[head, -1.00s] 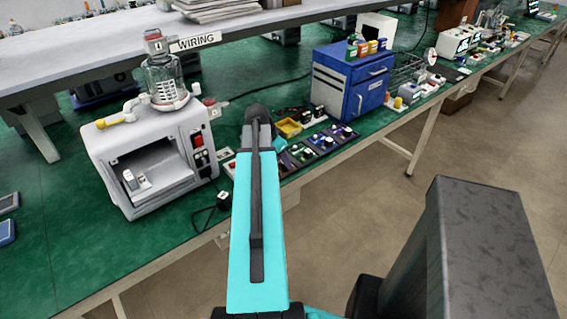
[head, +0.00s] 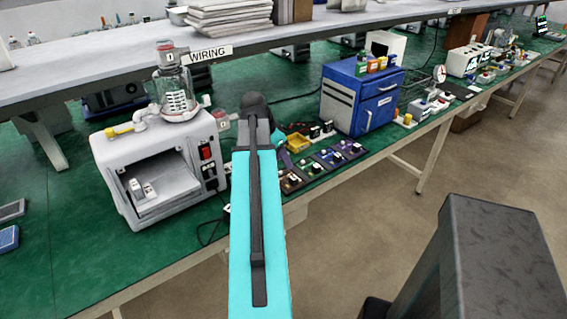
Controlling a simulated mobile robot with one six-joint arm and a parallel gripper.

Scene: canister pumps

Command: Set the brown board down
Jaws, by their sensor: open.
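A row of small dark boards with knobs lies along the front edge of the green bench. The nearest, a brownish board (head: 291,183), lies flat on the bench, just right of my arm. It looks like the brown board, though it is small here. My cyan arm reaches forward over the bench edge from the bottom of the head view. Its dark far joint stands left of the boards. My gripper's fingers are hidden behind the arm, so I cannot see whether they touch anything.
A white machine (head: 165,165) with a glass jar (head: 176,92) stands left of my arm. A blue cabinet (head: 362,98) stands behind the boards. A shelf with a WIRING sign (head: 210,53) runs above.

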